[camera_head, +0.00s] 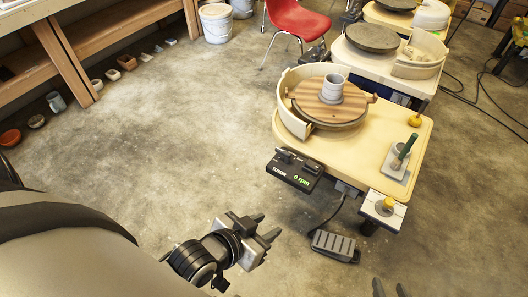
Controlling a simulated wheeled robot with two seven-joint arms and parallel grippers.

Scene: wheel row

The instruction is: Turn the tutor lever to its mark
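A black box (294,170) marked TUTOR, its green display reading 0 rpm, is at the front left corner of the cream wheel table (365,158). A dark raised part on its top may be the lever, but it is too small to tell. A green handle (407,145) leans up from a grey plate at the table's right side. I cannot make out any mark. My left gripper (267,226) is open and empty, over the floor below and left of the box. My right gripper (389,288) shows only its fingertips at the bottom edge, apart and empty.
A grey cup (332,88) stands on the wooden wheel bat (318,104). A yellow knob (387,204) sits on a white plate at the table's front right corner. A grey foot pedal (334,245) lies on the floor. A red chair (298,20) stands behind.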

